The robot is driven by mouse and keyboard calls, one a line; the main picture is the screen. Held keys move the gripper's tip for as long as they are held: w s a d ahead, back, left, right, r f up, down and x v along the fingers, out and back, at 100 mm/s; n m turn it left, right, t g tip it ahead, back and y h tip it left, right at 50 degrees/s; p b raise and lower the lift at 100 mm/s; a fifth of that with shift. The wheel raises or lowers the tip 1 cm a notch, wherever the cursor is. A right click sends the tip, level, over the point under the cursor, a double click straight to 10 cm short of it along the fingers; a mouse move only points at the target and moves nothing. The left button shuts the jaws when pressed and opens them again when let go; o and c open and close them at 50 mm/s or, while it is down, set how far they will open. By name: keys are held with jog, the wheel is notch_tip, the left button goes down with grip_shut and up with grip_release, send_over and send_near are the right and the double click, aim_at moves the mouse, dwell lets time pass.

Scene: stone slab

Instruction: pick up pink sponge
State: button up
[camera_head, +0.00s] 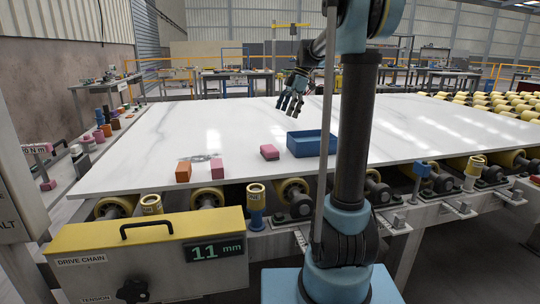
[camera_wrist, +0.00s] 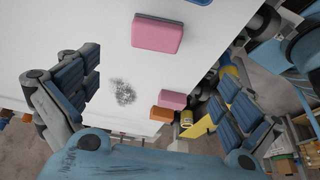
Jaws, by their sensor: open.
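A flat pink sponge (camera_head: 269,152) lies on the white slab, left of the blue tray; in the wrist view it is the larger pink block (camera_wrist: 157,34) near the top. A second, smaller pink block (camera_head: 215,168) stands near the slab's front edge, and it shows lower in the wrist view (camera_wrist: 172,99). My gripper (camera_head: 290,102) is above the slab, over its middle, apart from the sponge. In the wrist view my gripper (camera_wrist: 157,72) has its fingers wide apart with nothing between them held.
A blue tray (camera_head: 311,145) stands just right of the sponge. An orange block (camera_head: 183,171) stands left of the smaller pink block. A grey smudge (camera_wrist: 122,92) marks the white slab (camera_head: 150,140). Rollers line its front edge. The slab's left and far parts are clear.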

send_near(270, 148)
jog(key=x, duration=1)
jog(key=shift+w+a+f, duration=0.1)
jog(key=shift+w, duration=0.15)
jog(key=c, duration=0.8)
